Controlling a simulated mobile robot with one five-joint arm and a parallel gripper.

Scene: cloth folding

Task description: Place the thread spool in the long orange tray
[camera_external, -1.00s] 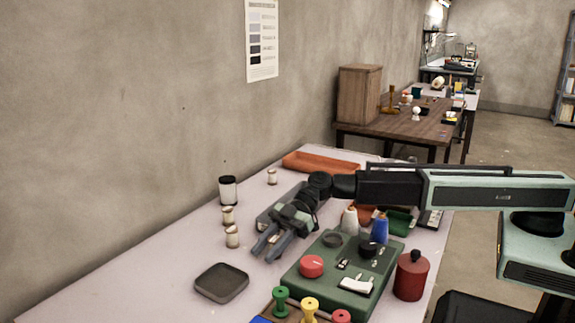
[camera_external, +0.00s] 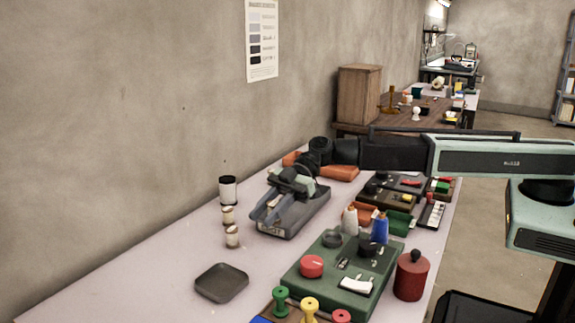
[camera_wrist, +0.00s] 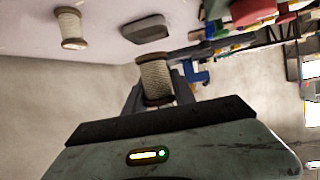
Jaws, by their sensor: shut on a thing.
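My gripper (camera_external: 268,214) is over the table, angled down to the left, above a grey box. In the wrist view my gripper (camera_wrist: 156,95) is shut on a thread spool (camera_wrist: 155,72), wound with pale thread, between its fingers. The held spool cannot be made out in the external view. The long orange tray (camera_external: 342,173) lies at the far end of the table by the wall, behind my wrist, which hides part of it. The gripper is apart from the tray, nearer the camera and to its left.
Two other spools (camera_external: 228,215) (camera_external: 232,236) and a black-and-white cylinder (camera_external: 228,190) stand left of my gripper. The grey box (camera_external: 300,217) lies beneath it. A dark shallow dish (camera_external: 221,283), green case (camera_external: 330,270) and red canister (camera_external: 411,276) are nearer. The left table is mostly clear.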

